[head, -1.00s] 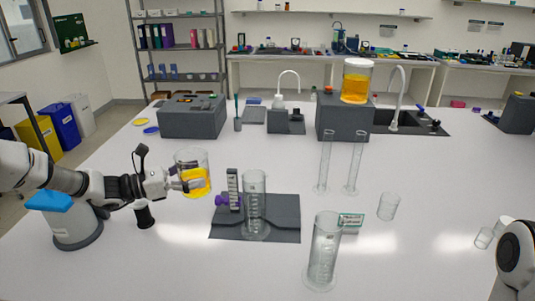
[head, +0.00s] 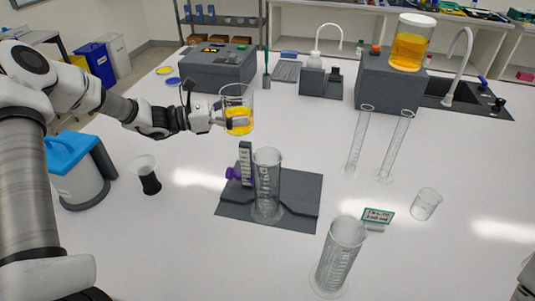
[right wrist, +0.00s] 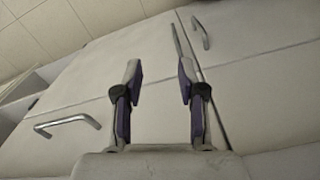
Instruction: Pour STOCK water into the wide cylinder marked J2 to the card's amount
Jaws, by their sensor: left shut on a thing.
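My left gripper (head: 222,122) is shut on a clear glass beaker (head: 236,97) with yellow liquid in its lower part. It holds the beaker nearly upright, above the table and up-left of a wide graduated cylinder (head: 266,187) on a dark grey base. A second wide cylinder (head: 339,258) stands at the front right. I cannot read which one is marked J2; both look empty. A small green-edged card (head: 378,215) stands beside the second cylinder, its text too small to read. My right gripper (right wrist: 160,100) is open and empty in the right wrist view, facing pale cabinet doors.
A jar of orange liquid (head: 410,48) sits on a grey block at the back. Two slim cylinders (head: 358,143) stand right of centre, with a small empty beaker (head: 426,203) farther right. A blue-lidded container (head: 75,180) and a black-based cup (head: 147,176) are at left.

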